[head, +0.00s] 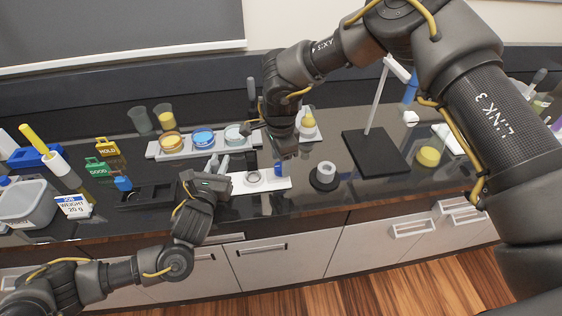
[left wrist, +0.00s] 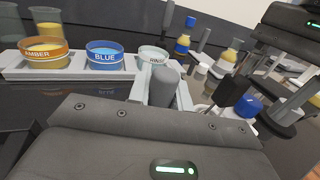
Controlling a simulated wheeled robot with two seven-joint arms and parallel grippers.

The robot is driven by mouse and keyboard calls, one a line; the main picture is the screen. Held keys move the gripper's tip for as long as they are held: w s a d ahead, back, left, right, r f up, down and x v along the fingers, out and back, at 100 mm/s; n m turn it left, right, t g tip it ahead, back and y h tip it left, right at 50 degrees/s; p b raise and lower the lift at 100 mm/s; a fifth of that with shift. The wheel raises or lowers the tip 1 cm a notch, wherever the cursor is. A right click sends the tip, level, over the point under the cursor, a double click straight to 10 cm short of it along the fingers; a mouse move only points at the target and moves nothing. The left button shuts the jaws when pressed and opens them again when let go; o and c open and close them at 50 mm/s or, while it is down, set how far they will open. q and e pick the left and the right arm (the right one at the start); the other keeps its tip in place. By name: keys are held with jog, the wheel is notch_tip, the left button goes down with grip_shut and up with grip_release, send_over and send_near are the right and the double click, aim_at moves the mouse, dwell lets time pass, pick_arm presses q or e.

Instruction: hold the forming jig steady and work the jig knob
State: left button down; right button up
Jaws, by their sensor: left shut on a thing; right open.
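The forming jig (head: 270,184) is a white plate with a round grey-rimmed part on it, near the front of the dark bench. A small blue knob (head: 278,168) stands toward its right end; a blue round top that looks like the knob shows in the left wrist view (left wrist: 249,105). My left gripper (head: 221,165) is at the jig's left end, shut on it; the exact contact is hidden. My right gripper (head: 283,148) is open and points down just above the knob. In the left wrist view its dark fingers are close beside the blue top.
A white tray (head: 172,153) with amber, blue and clear dishes lies behind the jig. A dark round stand with a white ring (head: 325,172) is to the right, before a black stand base (head: 374,152).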

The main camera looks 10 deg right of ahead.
jog(key=shift+f, duration=0.6)
jog(key=c, duration=1)
